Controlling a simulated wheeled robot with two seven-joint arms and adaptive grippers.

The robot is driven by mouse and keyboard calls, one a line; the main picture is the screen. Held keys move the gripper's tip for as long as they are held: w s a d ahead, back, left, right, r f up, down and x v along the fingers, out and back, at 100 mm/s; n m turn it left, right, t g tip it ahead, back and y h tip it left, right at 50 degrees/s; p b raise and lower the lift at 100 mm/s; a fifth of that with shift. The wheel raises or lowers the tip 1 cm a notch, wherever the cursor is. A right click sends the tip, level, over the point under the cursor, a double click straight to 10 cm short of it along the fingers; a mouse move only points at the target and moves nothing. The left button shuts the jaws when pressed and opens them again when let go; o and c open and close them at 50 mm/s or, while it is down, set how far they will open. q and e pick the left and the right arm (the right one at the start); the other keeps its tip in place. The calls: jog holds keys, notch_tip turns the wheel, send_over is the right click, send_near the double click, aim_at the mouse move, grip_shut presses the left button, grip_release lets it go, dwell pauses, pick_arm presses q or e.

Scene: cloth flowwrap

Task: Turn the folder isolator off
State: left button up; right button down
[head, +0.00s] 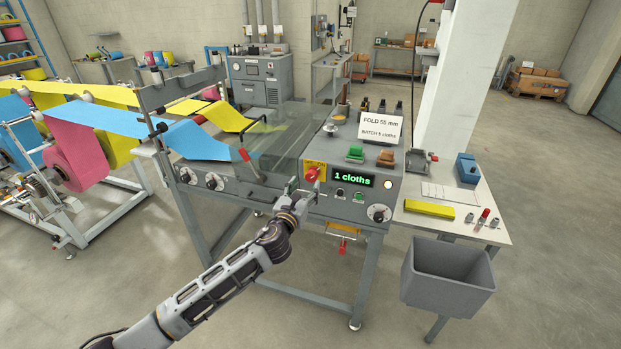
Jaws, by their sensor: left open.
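The folder (358,205) is a grey machine with knobs and buttons on its front panel. A red rotary handle (312,174) on a yellow plate (322,165), which looks like the isolator, sits on that panel left of the display. The handle's exact angle is too small to tell. My left gripper (302,187) is open just in front of and below the handle, its fingers close to it. Whether they touch it I cannot tell. The green display (352,181) reads "1 cloths" and is lit. My right gripper is not in view.
A red-handled lever (246,158) stands left of the isolator, near the clear cover (285,130). A card (380,128) reads "FOLD 55 mm, BATCH 5 cloths". A side table (475,225) holds a yellow bundle (430,210). A grey bin (447,278) stands in front.

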aim_at(310, 178)
pick_arm(q)
jog(key=shift+x, duration=3.1)
jog(key=shift+c, duration=0.5)
jog(key=c, duration=0.9)
